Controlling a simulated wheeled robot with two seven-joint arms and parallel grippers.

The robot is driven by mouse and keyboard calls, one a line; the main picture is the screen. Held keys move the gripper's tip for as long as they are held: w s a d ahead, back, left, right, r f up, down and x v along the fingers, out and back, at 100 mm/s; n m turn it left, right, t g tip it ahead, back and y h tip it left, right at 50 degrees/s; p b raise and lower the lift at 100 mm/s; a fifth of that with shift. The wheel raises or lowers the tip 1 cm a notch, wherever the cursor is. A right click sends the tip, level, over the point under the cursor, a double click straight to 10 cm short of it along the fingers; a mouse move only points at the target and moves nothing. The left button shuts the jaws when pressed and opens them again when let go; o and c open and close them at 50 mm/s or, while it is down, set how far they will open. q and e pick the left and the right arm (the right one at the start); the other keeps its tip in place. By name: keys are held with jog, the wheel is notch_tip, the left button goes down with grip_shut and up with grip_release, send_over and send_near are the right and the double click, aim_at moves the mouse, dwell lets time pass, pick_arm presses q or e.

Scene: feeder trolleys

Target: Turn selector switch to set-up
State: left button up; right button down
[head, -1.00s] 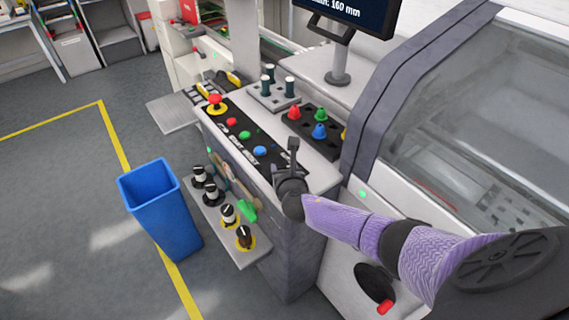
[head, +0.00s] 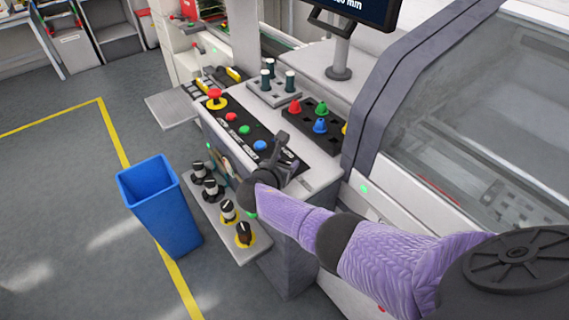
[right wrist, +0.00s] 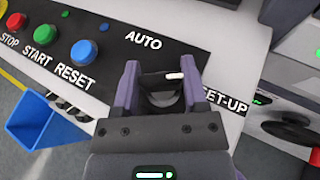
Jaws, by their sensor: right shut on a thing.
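The selector switch (right wrist: 161,93) is a dark knob with a short white mark, on the black label strip (right wrist: 112,45) of the panel. In the right wrist view, "AUTO" is printed above it and "SET-UP" to its right, partly covered by a finger. The white mark is at the knob's upper right; I cannot tell its exact setting. My right gripper (right wrist: 161,85) has one finger on each side of the knob and is shut on it. In the head view my right gripper (head: 284,153) is at the near end of the panel and hides the knob. My left gripper is not in view.
Red, green and blue push buttons (head: 245,130) and a red mushroom button (head: 215,96) line the same panel. Several knobs (head: 228,210) stand on a lower shelf. Coloured cones (head: 320,127) and a monitor stand (head: 338,73) are behind. A blue bin (head: 160,205) stands on the floor.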

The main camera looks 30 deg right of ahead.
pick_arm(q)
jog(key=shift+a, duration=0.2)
pick_arm(e)
jog(key=shift+c, duration=0.6)
grip_release()
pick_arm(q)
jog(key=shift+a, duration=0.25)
pick_arm(e)
jog(key=shift+s+a+r, duration=0.1)
jog(key=shift+r, duration=0.05)
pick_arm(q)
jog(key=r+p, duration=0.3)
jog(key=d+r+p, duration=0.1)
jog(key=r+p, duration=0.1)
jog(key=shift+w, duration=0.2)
pick_arm(e)
jog(key=v, duration=0.9)
jog(key=shift+a, duration=0.25)
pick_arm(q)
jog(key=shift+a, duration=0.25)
pick_arm(e)
jog(key=shift+s, duration=0.1)
